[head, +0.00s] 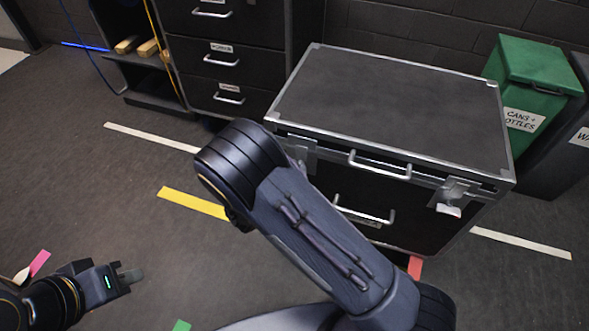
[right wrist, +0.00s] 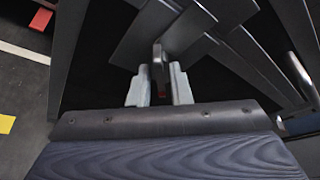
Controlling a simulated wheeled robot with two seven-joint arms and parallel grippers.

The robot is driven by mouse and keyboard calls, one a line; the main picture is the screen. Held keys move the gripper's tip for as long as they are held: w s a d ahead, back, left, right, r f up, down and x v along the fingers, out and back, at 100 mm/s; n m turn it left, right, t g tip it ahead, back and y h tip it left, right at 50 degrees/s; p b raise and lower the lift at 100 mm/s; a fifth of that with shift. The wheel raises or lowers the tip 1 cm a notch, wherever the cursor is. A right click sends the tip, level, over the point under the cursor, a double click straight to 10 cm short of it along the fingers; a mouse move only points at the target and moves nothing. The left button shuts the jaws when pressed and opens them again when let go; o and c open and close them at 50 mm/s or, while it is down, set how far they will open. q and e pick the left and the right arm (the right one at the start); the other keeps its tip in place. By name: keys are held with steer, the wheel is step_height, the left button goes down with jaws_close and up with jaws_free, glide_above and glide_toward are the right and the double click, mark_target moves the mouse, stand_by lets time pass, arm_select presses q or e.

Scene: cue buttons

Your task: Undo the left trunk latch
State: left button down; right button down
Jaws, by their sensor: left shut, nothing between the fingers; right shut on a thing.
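The black trunk (head: 390,100) with metal edges stands at the right of the head view, its lid down. Its left latch (head: 303,150) is partly hidden behind my right arm; its right latch (head: 453,195) is in plain view, a small tab sticking out. In the right wrist view, my right gripper (right wrist: 160,92) is shut on the dark tab of the left latch (right wrist: 158,58), in front of grey metal plates. My right gripper is hidden in the head view. My left gripper (head: 130,275) is shut and empty, low over the floor at the lower left, far from the trunk.
A dark drawer cabinet (head: 222,60) stands behind the trunk to the left. A green bin (head: 535,75) stands close to the trunk's right side. A silver handle (head: 380,165) is on the trunk's front. The floor at left is clear, with coloured tape strips.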

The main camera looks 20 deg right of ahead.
steer(key=shift+s+d+m+t+y+b, duration=0.1)
steer(key=shift+m+t+y+b, duration=0.3)
steer(key=shift+m+y+b, duration=0.8)
steer(key=shift+d+m+t+y+b, duration=0.1)
steer(key=shift+m+t+y+b, duration=0.4)
steer(key=shift+m+b, duration=1.2)
steer(key=shift+r, duration=0.1)
steer(key=c, duration=1.6)
jaws_free()
steer(key=shift+o, duration=0.2)
steer(key=p+v, duration=0.2)
steer(key=v, duration=0.6)
